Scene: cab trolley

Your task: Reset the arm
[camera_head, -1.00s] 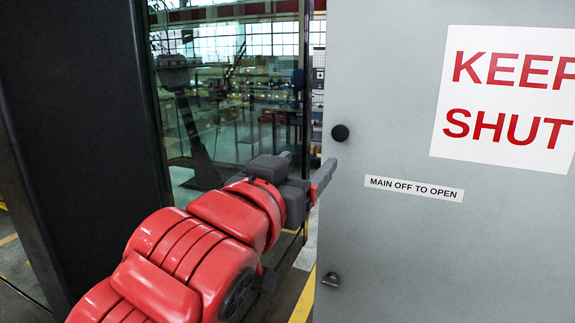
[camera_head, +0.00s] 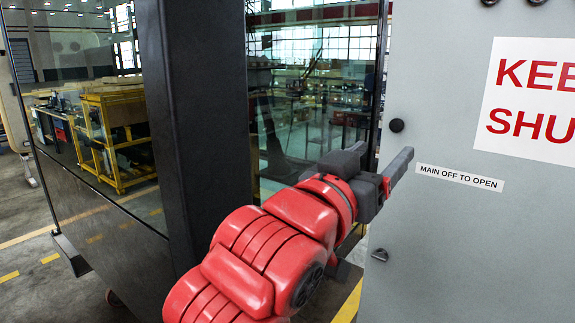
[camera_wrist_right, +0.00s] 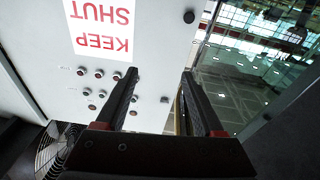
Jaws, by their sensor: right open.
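My right arm (camera_head: 262,245) is red and reaches up from the bottom middle of the head view. My right gripper (camera_head: 384,160) is dark grey. It is open with nothing between its fingers, and overlaps the left edge of the grey cabinet door (camera_head: 450,240) in the picture. Whether it touches the door I cannot tell. In the right wrist view the two fingers of the right gripper (camera_wrist_right: 158,75) stand apart, with the pale panel behind them. My left gripper is not in view.
The door has a black knob (camera_head: 397,125), a small latch (camera_head: 380,255), a label (camera_head: 459,177) and a red-lettered sign (camera_head: 530,100). A dark pillar (camera_head: 205,130) and glass panes stand to the left. A yellow rack (camera_head: 115,135) shows beyond the glass.

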